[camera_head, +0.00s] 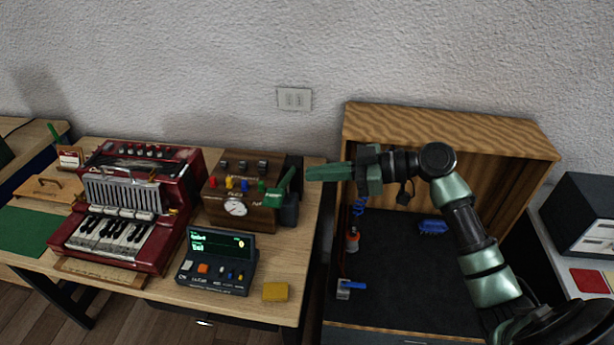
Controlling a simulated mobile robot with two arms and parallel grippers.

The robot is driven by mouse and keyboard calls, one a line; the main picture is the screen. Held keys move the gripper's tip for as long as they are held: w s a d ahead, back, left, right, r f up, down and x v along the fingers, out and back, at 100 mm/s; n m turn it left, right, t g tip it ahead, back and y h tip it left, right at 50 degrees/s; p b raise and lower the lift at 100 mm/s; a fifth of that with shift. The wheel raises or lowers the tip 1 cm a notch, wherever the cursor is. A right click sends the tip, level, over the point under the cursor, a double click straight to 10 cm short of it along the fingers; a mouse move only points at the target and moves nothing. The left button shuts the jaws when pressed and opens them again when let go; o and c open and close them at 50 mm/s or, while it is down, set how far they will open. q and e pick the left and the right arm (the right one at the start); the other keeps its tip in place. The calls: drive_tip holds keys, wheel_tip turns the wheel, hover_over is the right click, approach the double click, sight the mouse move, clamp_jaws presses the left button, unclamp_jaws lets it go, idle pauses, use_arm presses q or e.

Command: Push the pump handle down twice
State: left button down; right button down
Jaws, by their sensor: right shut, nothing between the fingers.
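A wooden box (221,208) with a round white gauge and coloured buttons stands on the left table. At its right side is a dark pump body (289,212). A green pump handle (283,183) slants upward above it. My right gripper (312,173) comes in from the right, shut and empty. Its green fingers point left, to the right of the handle's upper end in the picture. A small gap shows between them; the depth is hard to judge. My left gripper is not in view.
A red accordion (124,205) stands left of the box. A dark console with a screen (217,262) and a yellow block (276,292) lie in front. An open wooden cabinet (448,124) stands behind and below my right arm. The wall is behind everything.

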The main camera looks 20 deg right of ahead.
drive_tip(key=p, duration=0.4)
hover_over(282, 196)
drive_tip(key=shift+a+f, duration=0.2)
drive_tip(key=shift+f, duration=0.6)
wheel_tip(282, 196, down, 3)
drive_tip(key=shift+d+p, duration=0.15)
drive_tip(key=shift+p, duration=0.2)
drive_tip(key=shift+d+f, duration=0.1)
drive_tip(key=shift+f, duration=0.65)
